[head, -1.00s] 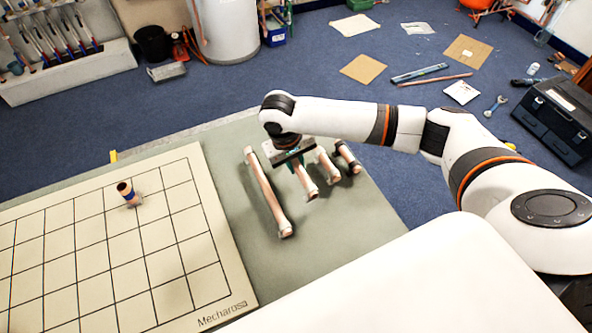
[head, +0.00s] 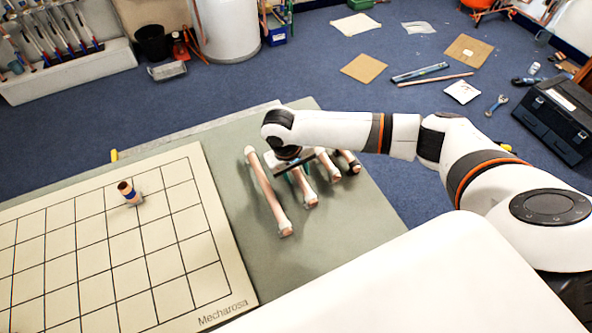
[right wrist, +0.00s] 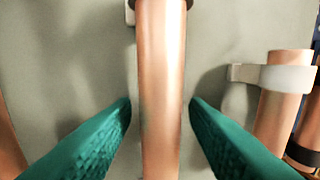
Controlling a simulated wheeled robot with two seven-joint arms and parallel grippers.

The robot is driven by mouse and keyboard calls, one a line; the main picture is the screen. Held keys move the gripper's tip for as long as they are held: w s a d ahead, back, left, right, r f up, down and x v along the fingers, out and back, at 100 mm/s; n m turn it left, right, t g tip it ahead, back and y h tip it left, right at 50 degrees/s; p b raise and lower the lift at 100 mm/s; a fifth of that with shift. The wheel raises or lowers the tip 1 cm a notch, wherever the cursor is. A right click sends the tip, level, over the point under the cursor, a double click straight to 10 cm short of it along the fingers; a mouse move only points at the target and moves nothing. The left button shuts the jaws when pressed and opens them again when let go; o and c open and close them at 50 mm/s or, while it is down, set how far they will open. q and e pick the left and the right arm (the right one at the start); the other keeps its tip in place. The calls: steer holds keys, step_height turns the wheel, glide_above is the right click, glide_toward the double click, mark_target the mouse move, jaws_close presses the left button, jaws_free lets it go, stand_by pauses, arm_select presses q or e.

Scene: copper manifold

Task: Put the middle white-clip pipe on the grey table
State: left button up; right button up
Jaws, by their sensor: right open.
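Several copper pipes lie side by side on the grey table (head: 245,215). The longest white-clip pipe (head: 266,193) is at the left. The middle white-clip pipe (head: 309,198) lies right of it, partly hidden by my right gripper (head: 303,177). A shorter white-clip pipe (head: 328,168) is farther right; its white clip (right wrist: 270,76) shows in the right wrist view. My right gripper is open, its teal fingertips (right wrist: 160,104) on either side of a copper pipe (right wrist: 161,70), with small gaps visible. A dark band and a white piece show at that pipe's top edge. My left gripper is out of view.
A pipe with dark clips (head: 349,162) lies at the far right of the row. A cream gridded board (head: 100,262) marked Mecharosa is at left, with a short copper piece with a blue band (head: 128,194) standing on it. Bare table lies around the row.

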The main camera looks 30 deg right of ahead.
steer(key=shift+r, duration=0.1)
step_height(320, 180, up, 12)
steer(key=a, duration=0.2)
steer(key=shift+a+b, duration=0.2)
steer(key=shift+b, duration=0.2)
